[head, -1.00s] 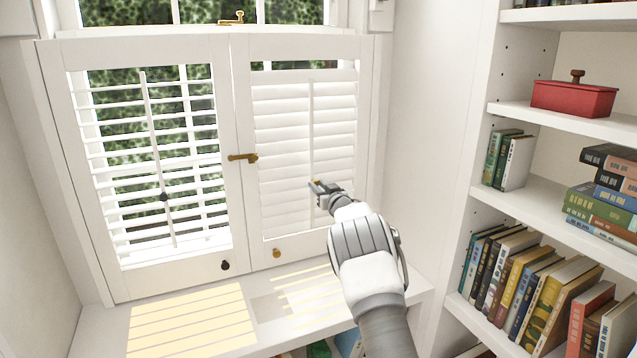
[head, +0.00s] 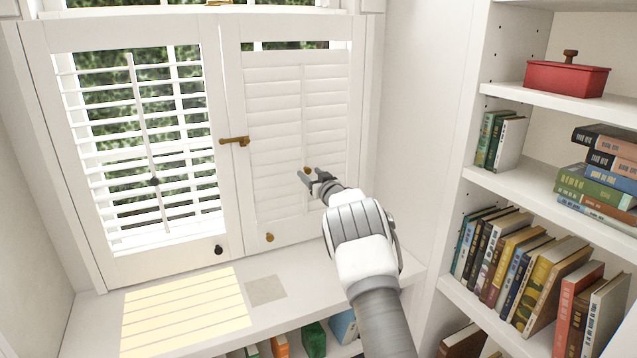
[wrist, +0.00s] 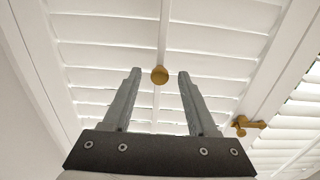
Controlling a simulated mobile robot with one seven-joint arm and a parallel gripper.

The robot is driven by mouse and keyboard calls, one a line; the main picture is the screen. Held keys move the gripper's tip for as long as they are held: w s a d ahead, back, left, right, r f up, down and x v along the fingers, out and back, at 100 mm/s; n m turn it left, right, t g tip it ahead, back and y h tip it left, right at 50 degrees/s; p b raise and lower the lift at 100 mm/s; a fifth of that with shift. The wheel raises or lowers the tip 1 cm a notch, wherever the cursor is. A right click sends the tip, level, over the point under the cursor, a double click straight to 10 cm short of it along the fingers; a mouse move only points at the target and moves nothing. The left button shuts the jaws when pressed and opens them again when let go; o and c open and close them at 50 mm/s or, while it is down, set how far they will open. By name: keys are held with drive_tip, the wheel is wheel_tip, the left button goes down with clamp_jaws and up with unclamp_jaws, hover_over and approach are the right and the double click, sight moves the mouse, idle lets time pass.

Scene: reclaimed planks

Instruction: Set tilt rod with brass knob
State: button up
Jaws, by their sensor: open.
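The tilt rod (head: 305,120) with the brass knob (head: 307,170) runs upright down the middle of the right shutter panel (head: 275,215). Its white slats lie nearly flat shut. My gripper (head: 314,178) is open just in front of the brass knob. In the wrist view the knob (wrist: 159,75) appears between the two fingertips of my gripper (wrist: 159,72), with clear gaps on both sides. The left shutter's rod (head: 140,110) carries a dark knob (head: 155,181), and its slats stand open with greenery showing through.
A brass latch (head: 235,141) sits where the panels meet. A dark pull (head: 218,249) and a brass pull (head: 269,237) are on the lower frames. The sill (head: 100,325) is bare. A bookcase (head: 535,190) with books and a red box (head: 565,79) stands right.

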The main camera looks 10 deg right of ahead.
drive_tip(key=s+d, duration=0.3)
drive_tip(key=s, duration=1.4)
drive_tip(key=shift+d, duration=0.15)
drive_tip(key=shift+r, duration=0.1)
drive_tip(key=s+a+r+m+g+h+p, duration=0.1)
drive_tip(key=s+r+m+g+h+p, duration=0.3)
drive_tip(key=s+r, duration=1.05)
drive_tip(key=s+a+n+g+p, duration=0.1)
drive_tip(key=s+a+g, duration=0.3)
drive_tip(key=s, duration=1.1)
drive_tip(key=s+a+g+p, duration=0.4)
drive_tip(key=s+a, duration=0.1)
drive_tip(key=s, duration=1.1)
drive_tip(key=shift+a+r+n+y, duration=0.3)
drive_tip(key=shift+a+r+n, duration=0.05)
drive_tip(key=shift+r+n, duration=0.1)
